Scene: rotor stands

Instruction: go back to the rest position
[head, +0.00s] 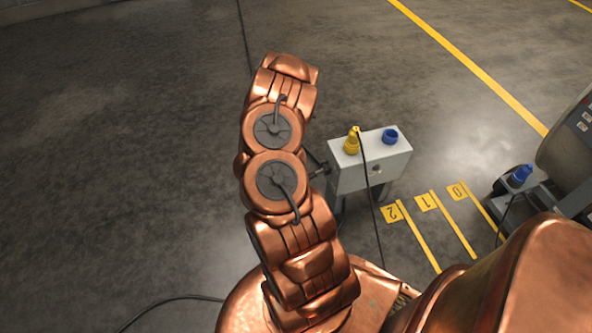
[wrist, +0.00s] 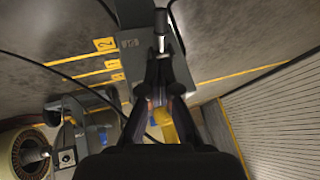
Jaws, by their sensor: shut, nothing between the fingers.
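My gripper (wrist: 165,65) is shut in the wrist view, its dark fingers together and nothing seen between them. Its tips are close to a bright metal rod (wrist: 176,36) on the grey box; I cannot tell if they touch. In the head view my copper arm hides most of the gripper, beside the left end of the grey box (head: 372,173). A yellow plug (head: 352,140) with a black cable and a blue socket (head: 390,137) are on top of the box. Yellow also shows behind my fingers in the wrist view.
Yellow floor strips marked 2, 1 and 0 (head: 457,191) lie right of the box. A blue plug (head: 521,175) sits on a grey unit beside a dark machine (head: 570,145) at the right. Black cables cross the floor. The floor (head: 120,130) on the left is largely clear.

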